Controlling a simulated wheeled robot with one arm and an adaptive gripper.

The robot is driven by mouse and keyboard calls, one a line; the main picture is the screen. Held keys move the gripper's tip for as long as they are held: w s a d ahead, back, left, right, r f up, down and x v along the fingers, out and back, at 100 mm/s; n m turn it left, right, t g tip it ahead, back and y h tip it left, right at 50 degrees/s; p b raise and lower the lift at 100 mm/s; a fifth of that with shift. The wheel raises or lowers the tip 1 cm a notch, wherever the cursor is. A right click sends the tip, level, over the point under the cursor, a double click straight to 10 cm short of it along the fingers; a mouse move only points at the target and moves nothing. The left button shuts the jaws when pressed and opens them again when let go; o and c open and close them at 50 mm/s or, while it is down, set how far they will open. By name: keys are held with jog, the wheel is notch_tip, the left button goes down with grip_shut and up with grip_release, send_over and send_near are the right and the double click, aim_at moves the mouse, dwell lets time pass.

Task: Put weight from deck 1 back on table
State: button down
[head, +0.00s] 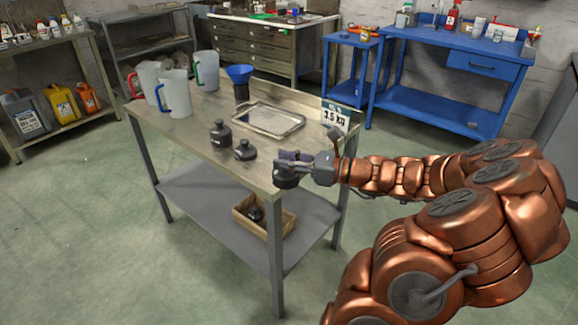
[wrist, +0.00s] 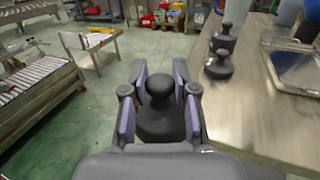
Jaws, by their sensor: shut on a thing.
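My gripper (head: 298,165) is shut on a dark weight (head: 287,181) at the table's near right corner. In the wrist view the held weight (wrist: 158,113) stands between the finger pads, its knob upward. There it shows over the floor, just left of the table edge. The wooden-topped table (head: 190,142) carries two more dark weights: a taller one (head: 221,133) and a lower one (head: 245,151), standing close together. A sign (head: 335,116) reading 3.5 kg stands at the table's right edge. I cannot tell which place is deck 1.
A metal tray (head: 268,121), a blue funnel (head: 240,76) on a dark container and several jugs (head: 174,93) stand farther back on the table. A wooden box (head: 278,224) with a dark weight (head: 255,213) in it sits on the lower shelf. The tabletop's front left is clear.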

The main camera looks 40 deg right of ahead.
jog(key=shift+w+d+f+b, duration=0.15)
jog(key=shift+w+d+f, duration=0.55)
jog(key=shift+w, duration=1.15)
jog(key=shift+w+d+f+b, duration=0.1)
jog(key=shift+w+d+f, duration=0.6)
jog(key=shift+w, duration=1.2)
jog(key=shift+w+d+f+b, duration=0.15)
jog(key=shift+w+d+f, duration=0.5)
jog(key=shift+w, duration=1.2)
jog(key=shift+a+f, duration=0.25)
jog(key=shift+f, duration=0.05)
jog(key=c, duration=0.9)
grip_release()
